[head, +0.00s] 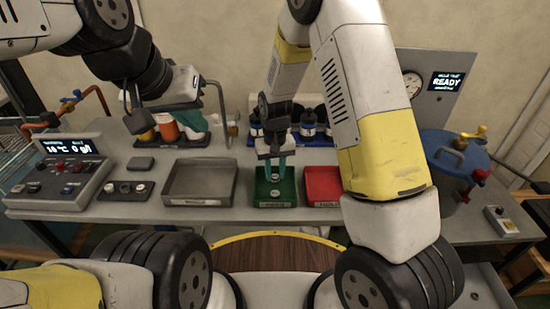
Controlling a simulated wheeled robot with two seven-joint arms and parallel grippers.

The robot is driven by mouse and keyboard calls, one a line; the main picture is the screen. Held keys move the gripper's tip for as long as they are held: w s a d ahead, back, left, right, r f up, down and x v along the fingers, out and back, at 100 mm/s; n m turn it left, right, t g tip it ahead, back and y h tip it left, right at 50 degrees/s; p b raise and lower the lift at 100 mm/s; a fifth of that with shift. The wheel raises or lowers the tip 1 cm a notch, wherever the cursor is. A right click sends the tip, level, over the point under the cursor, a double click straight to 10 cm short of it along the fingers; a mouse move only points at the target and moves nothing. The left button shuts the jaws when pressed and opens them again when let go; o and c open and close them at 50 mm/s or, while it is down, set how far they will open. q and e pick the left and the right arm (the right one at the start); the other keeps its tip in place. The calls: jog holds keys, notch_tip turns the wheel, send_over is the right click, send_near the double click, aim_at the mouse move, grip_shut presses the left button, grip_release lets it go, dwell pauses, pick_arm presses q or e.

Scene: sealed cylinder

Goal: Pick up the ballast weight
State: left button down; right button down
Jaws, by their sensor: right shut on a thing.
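My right gripper (276,174) points straight down into the green tray (290,202) on the bench. Its teal fingers are shut on a small grey metal piece (275,179), which looks like the ballast weight and is mostly hidden between them. Another small pale metal piece (275,193) lies in the tray just in front of the fingers. My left gripper (194,122) hangs at the back left, beside the orange-and-white bottles. Its teal fingers are partly covered by its own body, so its opening cannot be made out.
An empty grey tray (200,200) is left of the green one, a red tray (322,200) right. Dark blue bottles (310,125) stand behind. A dark plate with small knobs (125,189) and a control box (62,172) are left. A blue-lidded vessel (455,152) stands right.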

aim_at(275, 178)
jog(key=shift+r, duration=0.4)
jog(key=r, duration=0.1)
jog(key=s+r, duration=0.1)
jog(key=shift+r, duration=0.3)
jog(key=s, duration=0.4)
jog(key=s+d+r, duration=0.1)
jog(key=s, duration=0.4)
jog(key=s+d, duration=0.1)
jog(key=s, duration=0.4)
jog(key=shift+s+r, duration=0.15)
jog(key=shift+s, duration=0.3)
